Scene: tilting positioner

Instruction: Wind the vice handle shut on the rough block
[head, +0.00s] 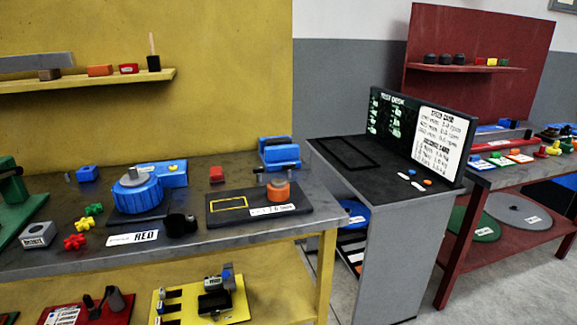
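A blue vice-like fixture (279,154) stands at the back right corner of the grey bench top, beside the yellow wall's edge. It is small in the view; I cannot make out its handle or how far its jaws are apart. A grey block (38,235) with a white label on its front sits at the left front of the bench. The label is too small to read, so I cannot tell whether this is the rough block. Neither of my grippers shows in the head view.
A blue round positioner (138,194) stands mid-bench, with a black cylindrical thing (181,224) in front. A dark board (225,218) carries an orange round piece (278,191). Small red and green pieces lie at left. A grey test desk (385,220) and red bench (510,176) stand right.

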